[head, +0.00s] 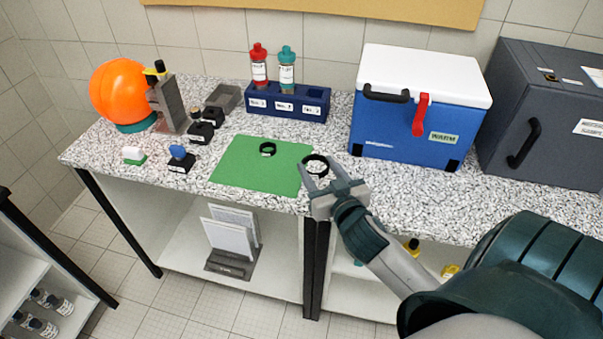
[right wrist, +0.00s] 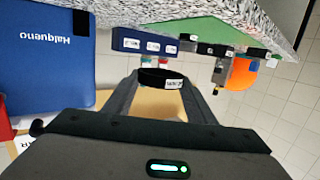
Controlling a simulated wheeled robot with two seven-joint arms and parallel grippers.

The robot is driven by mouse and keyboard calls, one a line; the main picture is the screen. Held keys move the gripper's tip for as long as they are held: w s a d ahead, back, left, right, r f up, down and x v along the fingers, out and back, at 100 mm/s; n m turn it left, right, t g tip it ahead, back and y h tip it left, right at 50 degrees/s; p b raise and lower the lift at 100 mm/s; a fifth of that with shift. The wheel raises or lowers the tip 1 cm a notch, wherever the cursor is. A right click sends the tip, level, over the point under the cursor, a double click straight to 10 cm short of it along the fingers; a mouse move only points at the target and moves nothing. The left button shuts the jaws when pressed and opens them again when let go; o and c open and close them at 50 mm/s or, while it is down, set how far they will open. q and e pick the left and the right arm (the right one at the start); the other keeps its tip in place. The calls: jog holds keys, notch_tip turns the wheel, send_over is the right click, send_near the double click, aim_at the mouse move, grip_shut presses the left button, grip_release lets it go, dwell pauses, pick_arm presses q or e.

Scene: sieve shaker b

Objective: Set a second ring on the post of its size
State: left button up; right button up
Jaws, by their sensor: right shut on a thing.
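A black ring (head: 316,164) with a white label sits between the fingers of my right gripper (head: 318,174), which is shut on it above the front edge of the counter, right of the green mat. The ring (right wrist: 160,79) also shows between the fingertips in the right wrist view. Small dark labelled stands, one at the back (head: 213,115), one in the middle (head: 200,133) and one with a blue top (head: 181,160), are left of the mat. Which has a matching post is too small to tell. My left gripper is not in view.
A navy rack (head: 288,103) with red- and teal-capped bottles stands behind the mat. A blue cooler (head: 410,135) and a grey case (head: 530,120) fill the right. An orange globe-like thing (head: 118,90) and a grey upright device (head: 170,105) stand at the left.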

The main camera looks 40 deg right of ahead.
jog(key=s+r, duration=0.1)
jog(key=s+d, duration=0.1)
jog(key=s+r, duration=0.1)
jog(key=s, duration=0.1)
jog(key=shift+d+r+b, duration=0.3)
jog(key=shift+d+r, duration=0.05)
jog(key=w+a+n+y, duration=0.1)
jog(key=w+a+y, duration=0.1)
jog(key=a, duration=0.8)
jog(key=w+a+n+y+b, duration=0.1)
jog(key=w+a, duration=0.3)
jog(key=a, duration=0.6)
jog(key=shift+w+a+r+n+t+y, duration=0.2)
jog(key=shift+w+n+t+y, duration=0.1)
jog(key=shift+n+y, duration=0.35)
